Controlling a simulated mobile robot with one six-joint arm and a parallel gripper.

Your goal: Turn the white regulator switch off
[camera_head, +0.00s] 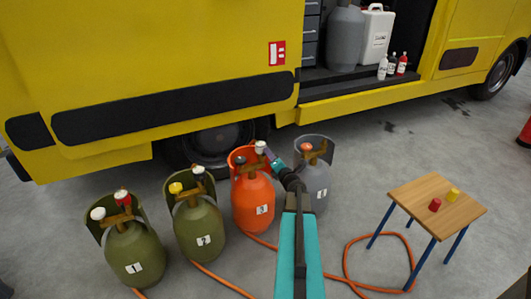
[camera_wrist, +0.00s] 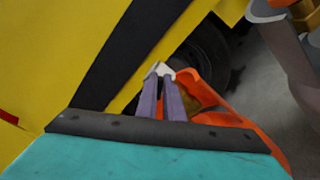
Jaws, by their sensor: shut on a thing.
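A white regulator switch (camera_head: 260,146) tops the orange gas cylinder (camera_head: 253,205), marked 3. My gripper (camera_head: 267,152) reaches it from the lower right, with its fingers at the switch. In the wrist view, the two purple-grey fingers (camera_wrist: 165,90) are closed on the white switch (camera_wrist: 160,69), which shows between their tips. The orange cylinder's collar (camera_wrist: 210,95) lies just to their right. The switch's exact setting cannot be read. Another white knob (camera_head: 98,213) is on the green cylinder (camera_head: 136,250) marked 1.
Green cylinder 2 (camera_head: 199,230) stands left of the orange one, and a grey cylinder (camera_head: 315,185) close on the right. Orange hoses (camera_head: 222,281) cross the floor. A small wooden table (camera_head: 420,208) stands at right. The yellow van (camera_head: 150,60) is close behind.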

